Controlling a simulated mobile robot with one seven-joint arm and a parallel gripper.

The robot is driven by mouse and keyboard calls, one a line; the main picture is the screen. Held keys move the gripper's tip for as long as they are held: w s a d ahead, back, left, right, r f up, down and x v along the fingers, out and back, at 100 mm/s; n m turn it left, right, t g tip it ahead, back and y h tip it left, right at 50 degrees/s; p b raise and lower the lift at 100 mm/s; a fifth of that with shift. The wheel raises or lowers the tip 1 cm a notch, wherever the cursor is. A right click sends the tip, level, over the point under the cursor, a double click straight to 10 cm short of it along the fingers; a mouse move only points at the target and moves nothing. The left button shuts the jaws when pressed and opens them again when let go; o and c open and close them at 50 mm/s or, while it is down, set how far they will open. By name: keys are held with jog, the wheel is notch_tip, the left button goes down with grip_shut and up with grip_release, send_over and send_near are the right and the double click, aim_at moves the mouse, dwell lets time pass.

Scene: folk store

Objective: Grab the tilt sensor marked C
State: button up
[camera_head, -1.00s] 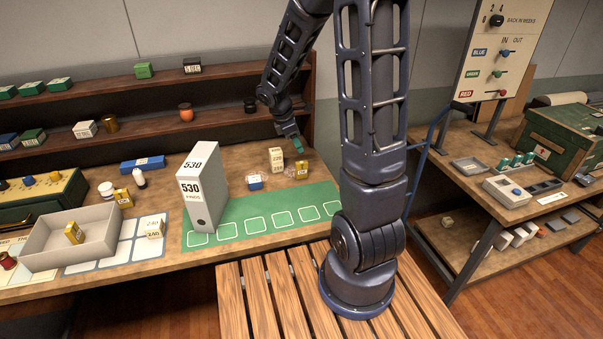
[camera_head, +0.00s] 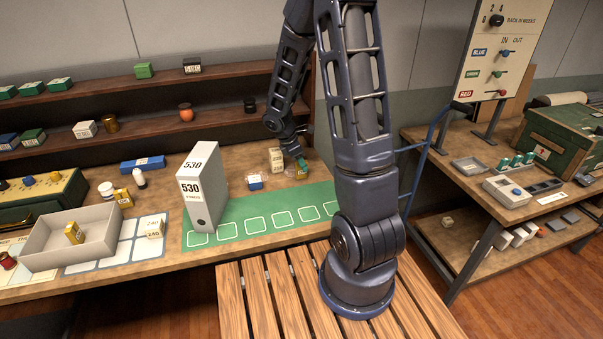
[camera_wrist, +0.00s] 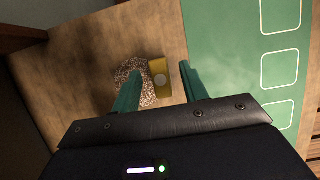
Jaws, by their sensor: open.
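My gripper (camera_wrist: 160,71) is open, with its two green fingers apart in the wrist view. A small yellow block (camera_wrist: 160,78) with a pale round spot lies between the fingers, nearer the right one, and nothing is gripped. A speckled brown-and-white piece (camera_wrist: 149,97) sits beside it, partly hidden by the left finger. In the head view my gripper (camera_head: 298,160) is low over the bench, at a small yellow piece (camera_head: 302,172) that it partly covers. I cannot read a letter C on any piece.
A pale labelled box (camera_head: 276,160) stands just left of my gripper. A blue-and-white piece (camera_head: 255,182) and the tall grey 530 file box (camera_head: 202,187) stand further left. A brown shelf (camera_head: 220,130) rises behind.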

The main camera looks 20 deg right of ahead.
jog(key=shift+x, duration=1.7)
jog(key=shift+a, duration=0.15)
grip_shut()
jog(key=shift+r, duration=0.1)
